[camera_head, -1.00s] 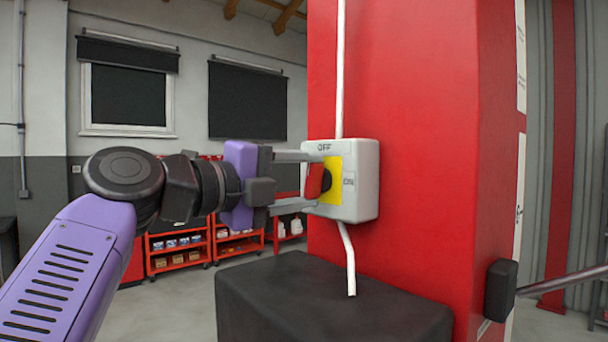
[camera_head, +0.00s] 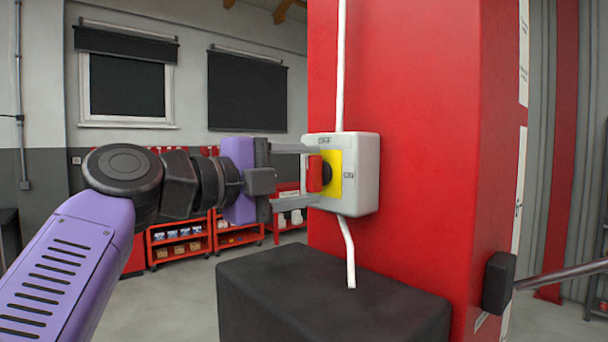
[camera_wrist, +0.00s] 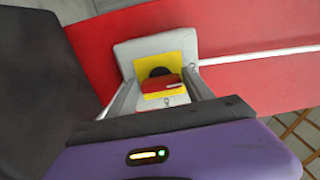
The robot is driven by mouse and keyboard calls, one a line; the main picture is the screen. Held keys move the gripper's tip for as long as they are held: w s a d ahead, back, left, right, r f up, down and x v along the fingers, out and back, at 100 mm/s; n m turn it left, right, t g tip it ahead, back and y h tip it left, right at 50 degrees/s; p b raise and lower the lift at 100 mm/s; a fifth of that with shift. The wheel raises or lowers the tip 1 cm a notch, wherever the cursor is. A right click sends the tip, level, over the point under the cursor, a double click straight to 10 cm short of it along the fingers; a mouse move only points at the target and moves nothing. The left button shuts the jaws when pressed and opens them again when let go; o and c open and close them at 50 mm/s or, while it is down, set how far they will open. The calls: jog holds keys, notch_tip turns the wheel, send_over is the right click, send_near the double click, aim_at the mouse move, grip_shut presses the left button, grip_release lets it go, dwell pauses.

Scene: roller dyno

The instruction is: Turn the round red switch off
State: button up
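The round red switch (camera_head: 314,174) sits on a yellow plate (camera_head: 335,176) on a pale grey box on the red pillar. Its red handle stands upright in the head view, along the OFF side; "OFF" is above it and "ON" to its right. In the wrist view the handle (camera_wrist: 161,85) carries a white mark at its right end. My gripper (camera_head: 316,175) is open, one finger above the handle and one below. In the wrist view the fingers (camera_wrist: 160,92) stand at either side of the handle, with gaps visible. The right finger partly covers the box there.
The grey switch box (camera_head: 368,175) is fixed to the red pillar (camera_head: 420,80), with white cable (camera_head: 341,70) above and below. A black block (camera_head: 330,295) stands beneath. Red shelf carts (camera_head: 180,245) are behind on the left.

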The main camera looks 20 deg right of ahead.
jog(key=shift+o, duration=1.1)
jog(key=shift+a, duration=0.1)
jog(key=v, duration=0.7)
jog(key=shift+a+p, duration=0.3)
jog(key=shift+p, duration=0.15)
jog(key=shift+s, duration=0.1)
